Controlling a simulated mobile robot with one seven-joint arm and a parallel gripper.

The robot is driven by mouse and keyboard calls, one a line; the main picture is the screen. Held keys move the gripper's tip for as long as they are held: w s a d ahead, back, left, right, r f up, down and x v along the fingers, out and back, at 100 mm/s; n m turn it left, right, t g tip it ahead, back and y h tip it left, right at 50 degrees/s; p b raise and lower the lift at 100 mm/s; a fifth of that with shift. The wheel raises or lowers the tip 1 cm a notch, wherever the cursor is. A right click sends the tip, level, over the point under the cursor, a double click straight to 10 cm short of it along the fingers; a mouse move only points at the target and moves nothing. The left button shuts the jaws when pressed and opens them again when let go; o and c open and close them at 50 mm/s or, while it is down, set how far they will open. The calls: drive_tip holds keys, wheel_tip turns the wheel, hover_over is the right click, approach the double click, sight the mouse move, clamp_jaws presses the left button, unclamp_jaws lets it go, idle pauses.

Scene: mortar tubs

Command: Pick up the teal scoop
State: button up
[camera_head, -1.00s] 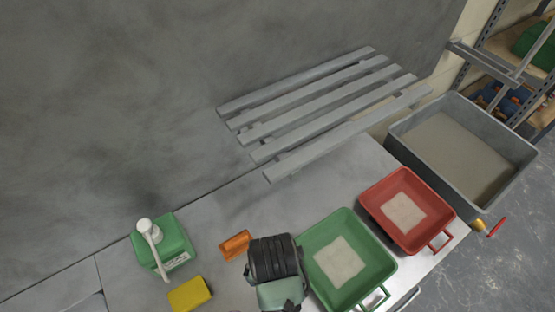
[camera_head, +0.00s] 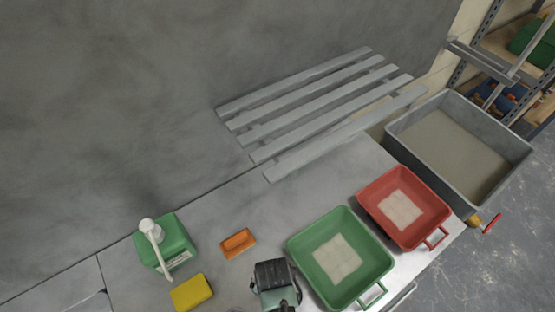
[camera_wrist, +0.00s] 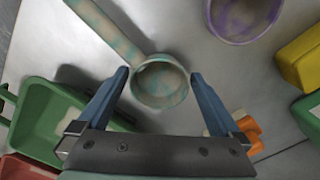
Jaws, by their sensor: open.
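The teal scoop (camera_wrist: 161,85) shows in the wrist view as a round cup with brownish smears. Its long handle (camera_wrist: 108,33) runs to the upper left. My gripper (camera_wrist: 160,73) is open, with one blue finger on each side of the cup and the fingertips near its rim. The left fingertip is close to where the handle meets the cup; I cannot tell whether it touches. In the head view my gripper (camera_head: 275,284) is at the bottom edge, left of the green tub (camera_head: 308,276), and the teal scoop is not visible there.
A purple-rimmed scoop (camera_wrist: 243,38) lies beyond the teal one. Around are a yellow block (camera_head: 191,292), an orange block (camera_head: 237,243), a green dispenser bottle (camera_head: 176,240), and a red tub (camera_head: 438,208). A slatted rack (camera_head: 325,112) is above the counter.

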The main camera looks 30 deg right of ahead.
drive_tip(key=shift+f, duration=0.45)
drive_tip(key=c, duration=1.3)
drive_tip(key=shift+r, duration=0.1)
